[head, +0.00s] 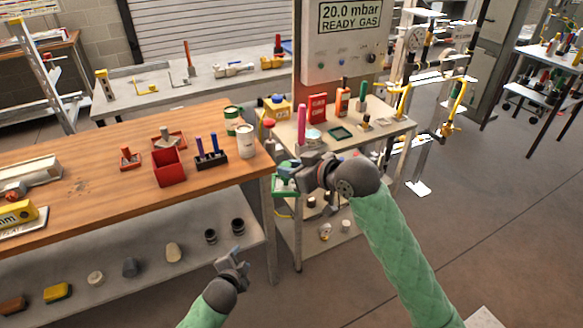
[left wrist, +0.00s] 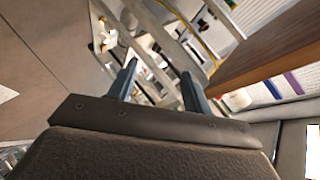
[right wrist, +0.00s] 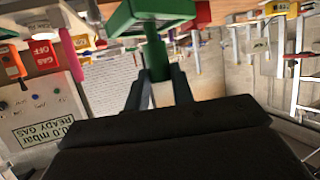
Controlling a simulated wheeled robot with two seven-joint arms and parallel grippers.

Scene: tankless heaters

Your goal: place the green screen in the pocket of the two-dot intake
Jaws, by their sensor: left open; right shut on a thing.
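The green screen (head: 283,187) is a square green frame with a stem. My right gripper (head: 300,172) is shut on its stem and holds it in the air by the right end of the wooden bench; the right wrist view shows the frame (right wrist: 150,14) beyond the fingertips (right wrist: 158,75). My left gripper (head: 236,262) is open and empty, low in front of the wooden bench; its spread fingers show in the left wrist view (left wrist: 157,80). I cannot make out a two-dot intake or its pocket in any view.
The wooden bench (head: 95,170) carries a red box (head: 168,168), a rack of pens (head: 210,160) and cans. The grey side table (head: 385,128) holds a dark green square tray (head: 340,132), red cards (head: 317,107) and bottles. A lower shelf (head: 140,272) holds several small parts.

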